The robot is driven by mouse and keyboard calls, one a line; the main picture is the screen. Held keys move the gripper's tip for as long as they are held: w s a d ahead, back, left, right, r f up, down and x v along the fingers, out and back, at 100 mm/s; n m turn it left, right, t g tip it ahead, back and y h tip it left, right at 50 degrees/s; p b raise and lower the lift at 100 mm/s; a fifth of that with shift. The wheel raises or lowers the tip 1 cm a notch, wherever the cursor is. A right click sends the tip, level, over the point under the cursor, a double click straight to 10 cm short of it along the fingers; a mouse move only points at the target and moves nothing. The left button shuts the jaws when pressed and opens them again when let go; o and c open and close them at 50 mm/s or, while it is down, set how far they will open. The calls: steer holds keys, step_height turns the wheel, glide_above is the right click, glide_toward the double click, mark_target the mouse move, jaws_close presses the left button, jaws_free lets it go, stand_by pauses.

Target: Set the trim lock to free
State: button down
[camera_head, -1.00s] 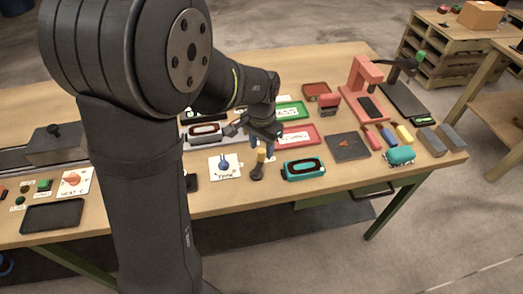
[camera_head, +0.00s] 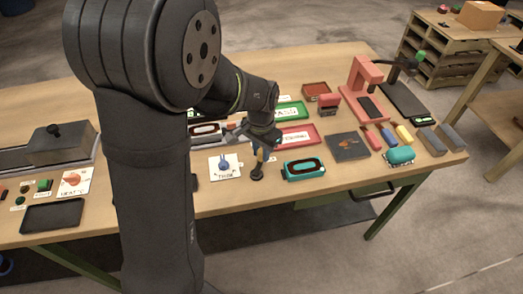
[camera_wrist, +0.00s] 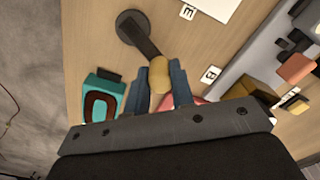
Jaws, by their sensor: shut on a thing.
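The lever has a round black base (camera_head: 257,173), a dark arm (camera_wrist: 143,40) and a yellow knob (camera_wrist: 159,75). It stands near the front of the table, between the white card with a blue dial (camera_head: 225,167) and the teal device (camera_head: 303,168). My gripper (camera_wrist: 160,80) is shut on the yellow knob, with a blue-grey finger on each side. In the wrist view the arm runs from the base at upper left down to the knob. Two small white letter tags (camera_wrist: 187,13) (camera_wrist: 210,74) lie beside the lever; their letters are hard to read.
The teal device also shows in the wrist view (camera_wrist: 100,97), left of my fingers. A red-rimmed tray (camera_head: 297,135) and a green-rimmed tray (camera_head: 292,110) lie behind my gripper. A dark mat (camera_head: 348,147) lies further right. Bare wood surrounds the lever base.

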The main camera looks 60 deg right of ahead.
steer(key=n, duration=0.1)
steer(key=w+n, duration=0.1)
steer(key=n, duration=0.1)
steer(key=shift+w+a+n, duration=0.2)
steer(key=shift+a+n, duration=0.1)
steer(key=shift+a, duration=0.05)
steer(key=n, duration=0.1)
steer(key=w+n, duration=0.1)
steer(key=shift+a+n, duration=0.3)
steer(key=shift+a, duration=0.05)
steer(key=n, duration=0.1)
steer(key=a+n, duration=0.1)
steer(key=n, duration=0.1)
steer(key=shift+w+a, duration=0.1)
steer(key=shift+w, duration=0.25)
steer(key=shift+w+a+n, duration=0.1)
steer(key=shift+a+n, duration=0.15)
steer(key=shift+n, duration=0.45)
steer(key=shift+w+a+n, duration=0.1)
steer(key=shift+a+n, duration=0.1)
steer(key=shift+n, duration=0.5)
steer(key=c, duration=1.2)
jaws_free()
steer(key=shift+c, duration=0.2)
steer(key=shift+r, duration=0.1)
step_height(320, 180, up, 17)
steer(key=shift+r, duration=0.15)
